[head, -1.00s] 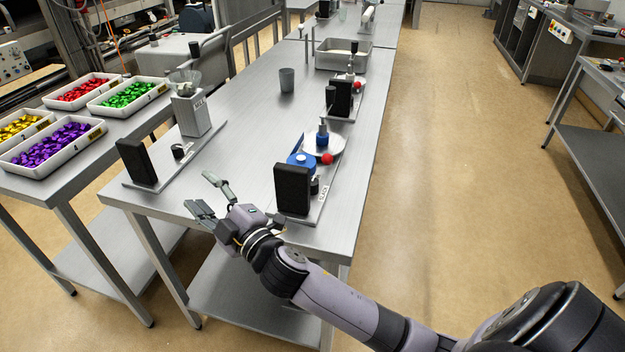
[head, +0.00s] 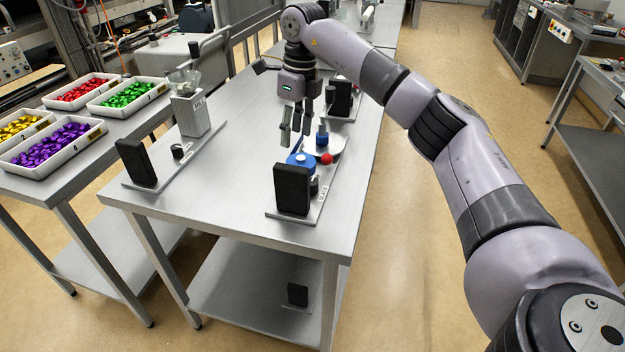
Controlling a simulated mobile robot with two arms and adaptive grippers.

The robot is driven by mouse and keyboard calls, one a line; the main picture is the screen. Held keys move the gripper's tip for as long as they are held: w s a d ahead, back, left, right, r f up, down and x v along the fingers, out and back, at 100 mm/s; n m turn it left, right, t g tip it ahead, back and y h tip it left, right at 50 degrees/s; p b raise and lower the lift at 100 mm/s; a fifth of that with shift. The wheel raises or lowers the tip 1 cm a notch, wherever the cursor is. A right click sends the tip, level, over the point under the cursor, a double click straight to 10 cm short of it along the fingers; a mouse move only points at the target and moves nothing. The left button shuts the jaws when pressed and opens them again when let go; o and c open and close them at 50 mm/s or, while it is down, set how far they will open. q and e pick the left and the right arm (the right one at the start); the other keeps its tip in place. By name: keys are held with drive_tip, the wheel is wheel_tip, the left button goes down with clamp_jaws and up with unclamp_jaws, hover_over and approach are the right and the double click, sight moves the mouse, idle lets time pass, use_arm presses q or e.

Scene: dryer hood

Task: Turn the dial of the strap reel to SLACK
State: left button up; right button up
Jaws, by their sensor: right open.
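The fixture at the near right of the steel table has a grey base plate (head: 322,206), a black upright block (head: 291,189) and a blue round part (head: 299,159), which looks like the strap reel. A dark knob (head: 314,185), perhaps the dial, is partly hidden behind the block. A small white label is beside it, too small to read surely. A red ball (head: 327,158) sits near the blue part. My right gripper (head: 294,136) is open, pointing down above and just behind the blue part, apart from it as far as I can tell. My left gripper is out of view.
A second fixture with a black block (head: 136,162) and a grey box (head: 190,112) stands at the table's left. Trays of red, green, yellow and purple pieces (head: 52,145) are on the left table. The table middle is clear. Another black block (head: 340,98) stands farther back.

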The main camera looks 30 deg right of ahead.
sight(312, 181)
drive_tip(key=s+d+r+h, duration=0.1)
drive_tip(key=s+d+r, duration=0.1)
drive_tip(key=d, duration=0.2)
drive_tip(key=shift+m+g, duration=0.3)
drive_tip(key=shift+m, duration=0.1)
drive_tip(key=f+p, duration=0.1)
drive_tip(key=f, duration=0.4)
drive_tip(key=f+p, duration=0.1)
drive_tip(key=f, duration=1.1)
drive_tip(key=shift+w+a+f+p, duration=0.15)
drive_tip(key=shift+w+p, duration=0.1)
drive_tip(key=shift+p, duration=0.15)
drive_tip(key=shift+c, duration=0.4)
clamp_jaws()
